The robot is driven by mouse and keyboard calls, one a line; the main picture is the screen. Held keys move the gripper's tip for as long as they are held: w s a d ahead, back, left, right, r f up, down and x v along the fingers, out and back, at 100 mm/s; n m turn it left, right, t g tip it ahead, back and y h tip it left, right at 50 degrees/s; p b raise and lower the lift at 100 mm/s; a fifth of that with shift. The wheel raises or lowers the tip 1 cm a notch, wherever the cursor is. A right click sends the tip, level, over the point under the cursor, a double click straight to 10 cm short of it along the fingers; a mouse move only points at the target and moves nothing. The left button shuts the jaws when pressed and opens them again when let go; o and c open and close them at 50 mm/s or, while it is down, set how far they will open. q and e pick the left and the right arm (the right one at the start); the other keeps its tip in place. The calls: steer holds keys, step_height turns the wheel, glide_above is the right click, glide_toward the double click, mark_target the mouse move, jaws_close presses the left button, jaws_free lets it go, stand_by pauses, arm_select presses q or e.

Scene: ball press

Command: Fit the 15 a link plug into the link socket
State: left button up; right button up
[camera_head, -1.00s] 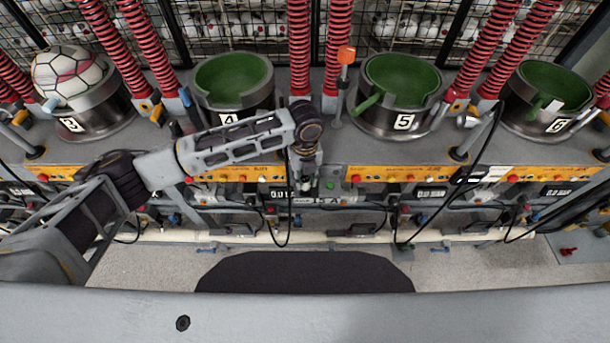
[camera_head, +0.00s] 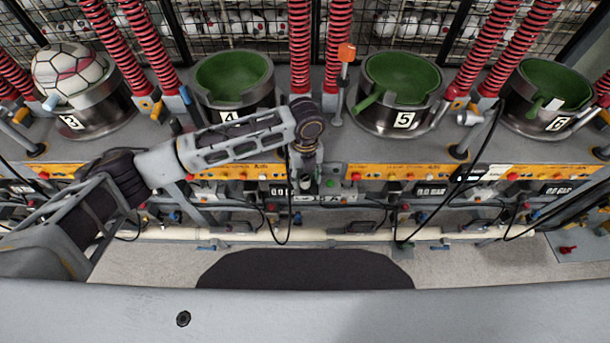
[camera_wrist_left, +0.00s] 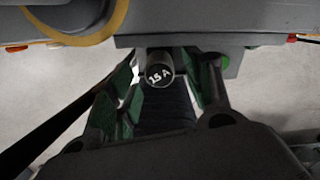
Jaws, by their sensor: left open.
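The 15 A link plug (camera_wrist_left: 159,74) shows in the left wrist view as a dark round end marked "15 A", just under the edge of a grey housing. My left gripper (camera_wrist_left: 163,92) is open, with green-padded fingers on either side of the plug; I cannot tell whether they touch it. In the head view my left gripper (camera_head: 306,183) points down at the front of the press bench, above a label that reads "15 A" (camera_head: 325,197). The link socket cannot be made out; the wrist and housing hide that area. My right gripper is not in view.
Numbered press pots stand along the bench, such as pot 4 (camera_head: 234,84) and pot 5 (camera_head: 400,90). Black cables (camera_head: 285,225) hang along the front. An orange-topped lever (camera_head: 345,60) stands behind the wrist. The floor (camera_head: 160,265) in front is clear.

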arm_select(q)
step_height(320, 180, up, 11)
stand_by(0.6)
stand_by(0.9)
